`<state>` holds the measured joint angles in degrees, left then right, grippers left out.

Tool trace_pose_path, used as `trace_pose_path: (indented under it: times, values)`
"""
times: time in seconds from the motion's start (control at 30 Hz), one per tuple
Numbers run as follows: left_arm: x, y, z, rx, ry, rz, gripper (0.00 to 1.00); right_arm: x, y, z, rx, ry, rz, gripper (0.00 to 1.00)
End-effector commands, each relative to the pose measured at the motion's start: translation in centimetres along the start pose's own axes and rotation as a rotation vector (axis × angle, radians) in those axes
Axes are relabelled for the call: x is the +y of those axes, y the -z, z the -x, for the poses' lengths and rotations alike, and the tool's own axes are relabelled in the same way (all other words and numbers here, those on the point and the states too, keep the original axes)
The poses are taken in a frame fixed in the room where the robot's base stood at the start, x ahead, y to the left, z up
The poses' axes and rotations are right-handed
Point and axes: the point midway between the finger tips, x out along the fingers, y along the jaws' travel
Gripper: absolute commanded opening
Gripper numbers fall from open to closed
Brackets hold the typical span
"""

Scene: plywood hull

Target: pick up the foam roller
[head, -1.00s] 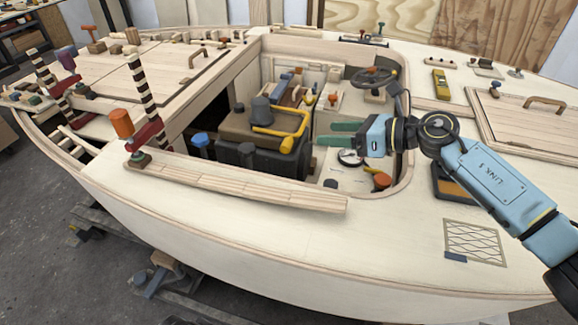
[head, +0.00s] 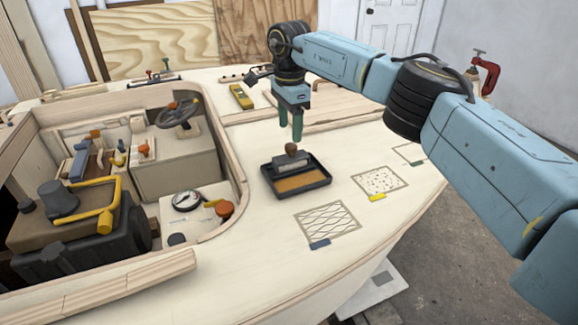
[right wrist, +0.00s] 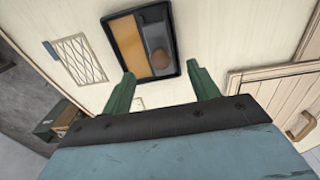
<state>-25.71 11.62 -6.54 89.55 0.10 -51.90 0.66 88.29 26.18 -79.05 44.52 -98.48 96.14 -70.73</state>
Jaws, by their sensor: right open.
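A black tray (head: 270,187) lies on the pale deck, with a tan-orange flat area in its near part. A grey block with a round brown knob (head: 291,149) sits in its far part; it looks like the foam roller, but I cannot be sure. My right gripper (head: 291,136) points down just above the knob, apart from it, with green fingers open and empty. In the right wrist view the fingertips (right wrist: 162,76) are spread on either side of the tray's near end, and the knob (right wrist: 161,60) shows between them. My left gripper is out of view.
Line-patterned patches (head: 327,222) and (head: 379,181) are marked on the deck right of the tray. The open cockpit with a steering wheel (head: 178,114) and a gauge (head: 187,200) lies left. A yellow tool (head: 241,96) lies behind.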

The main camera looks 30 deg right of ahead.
Motion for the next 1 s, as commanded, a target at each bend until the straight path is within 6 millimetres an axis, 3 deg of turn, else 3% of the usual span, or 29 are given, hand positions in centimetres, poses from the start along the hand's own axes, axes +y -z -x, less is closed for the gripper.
trace_pose_path:
  times: [0.03,0.27,0.63,0.97,1.0]
  values:
    - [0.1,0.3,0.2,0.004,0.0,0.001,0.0,0.0,0.0,-1.0,0.0,-0.001,0.0,0.6]
    - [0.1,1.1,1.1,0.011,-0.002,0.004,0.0,0.0,0.0,-2.4,-0.001,0.001,-0.001,0.6]
    - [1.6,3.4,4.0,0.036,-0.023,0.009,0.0,0.1,0.3,-6.8,-0.002,-0.001,-0.001,0.6]
    - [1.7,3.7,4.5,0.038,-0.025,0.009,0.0,0.1,0.3,-7.2,-0.002,0.002,-0.001,0.6]
    - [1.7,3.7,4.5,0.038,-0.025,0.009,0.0,0.1,0.3,-7.2,-0.002,0.002,-0.001,0.55]
